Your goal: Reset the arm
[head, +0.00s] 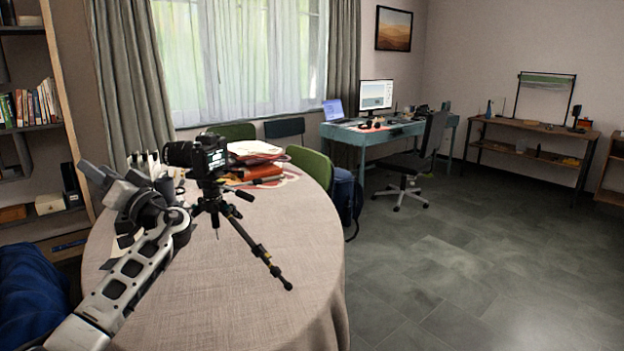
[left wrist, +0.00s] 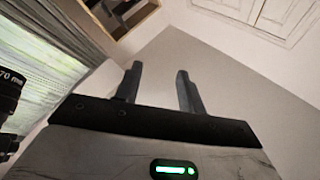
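My left arm reaches in from the lower left of the head view, over the round table (head: 300,262) with its beige cloth. My left gripper (head: 92,170) points up and to the left, beside the camera on the tripod. In the left wrist view its two fingers (left wrist: 159,90) stand apart with nothing between them. The black camera (head: 200,156) sits on a small tripod (head: 250,238) on the table, just right of my left wrist. Part of its lens (left wrist: 10,95) shows at the left edge of the left wrist view. My right gripper is in neither view.
Red and orange folders and papers (head: 258,165) lie behind the camera. Green chairs (head: 310,165) stand at the table's far side. A bookshelf (head: 35,115) is at the left. A desk (head: 385,133) and office chair (head: 415,160) stand farther back. The floor at right is clear.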

